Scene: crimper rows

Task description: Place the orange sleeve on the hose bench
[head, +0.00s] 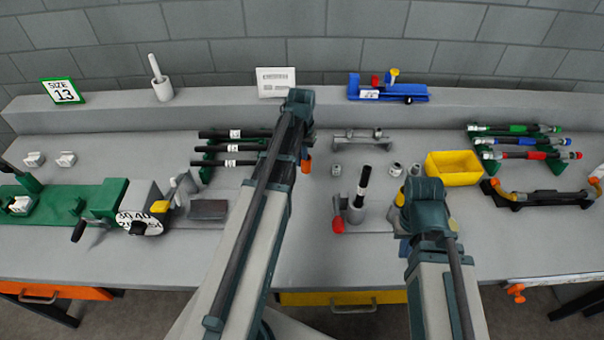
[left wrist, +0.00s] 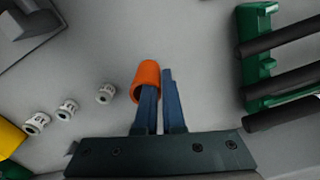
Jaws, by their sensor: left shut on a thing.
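The orange sleeve (head: 307,164) hangs just below my left gripper (head: 304,154), above the grey bench (head: 330,258). In the left wrist view, the sleeve (left wrist: 146,74) is at the tips of my left gripper (left wrist: 158,86), which is shut on it. One blue finger overlaps the sleeve's open end and the other lies along its outside. My right gripper (head: 426,196) is over the bench's right half; its fingers are hidden. No separate thing is clearly marked as the hose bench.
A small stand (head: 355,214) with an upright black hose and red knob is between my arms. Metal fittings lie near it. A yellow bin (head: 453,168) is right; black hoses (head: 228,148) lie on a rack left. A green crimper (head: 98,202) stands farther left.

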